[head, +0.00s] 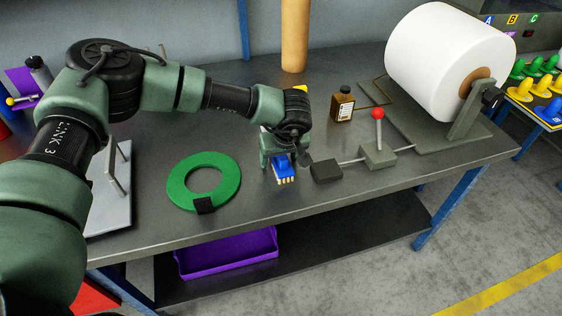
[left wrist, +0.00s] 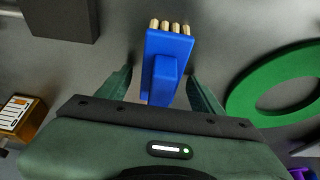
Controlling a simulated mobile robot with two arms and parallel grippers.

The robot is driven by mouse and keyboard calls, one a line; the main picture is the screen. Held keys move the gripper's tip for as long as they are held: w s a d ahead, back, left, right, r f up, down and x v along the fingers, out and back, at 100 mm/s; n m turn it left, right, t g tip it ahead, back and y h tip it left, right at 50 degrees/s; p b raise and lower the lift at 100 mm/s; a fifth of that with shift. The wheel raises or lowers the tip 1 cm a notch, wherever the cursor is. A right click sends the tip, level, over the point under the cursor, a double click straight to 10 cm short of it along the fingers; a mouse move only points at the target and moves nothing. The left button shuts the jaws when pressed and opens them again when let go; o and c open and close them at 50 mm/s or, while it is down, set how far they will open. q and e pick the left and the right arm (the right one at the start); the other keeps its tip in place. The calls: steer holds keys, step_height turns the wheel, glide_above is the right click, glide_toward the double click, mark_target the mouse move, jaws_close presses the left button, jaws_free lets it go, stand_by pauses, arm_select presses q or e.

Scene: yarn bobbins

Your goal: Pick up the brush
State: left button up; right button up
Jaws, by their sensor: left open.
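The brush is a blue block with a raised grip and a row of pale bristle tufts along one end. It lies on the grey workbench in the head view (head: 284,170) and shows in the left wrist view (left wrist: 168,58). My left gripper is over the brush in the head view (head: 277,160). In the left wrist view its two green fingers (left wrist: 160,88) are open, one on each side of the brush, with gaps between. The gripper and wrist hide the back part of the brush in the head view. My right gripper is not in view.
A green ring (head: 178,187) lies left of the brush. A dark block (head: 326,171) lies close on the right, linked by a rod to a red-knobbed lever (head: 378,115). A brown bottle (head: 342,104) and a large white roll (head: 446,60) stand farther back. The bench's front edge is near.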

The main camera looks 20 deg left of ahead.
arm_select(q)
jaws_close()
steer(key=shift+r, duration=0.15)
step_height(320, 180, up, 20)
steer(key=b, duration=0.1)
stand_by(0.5)
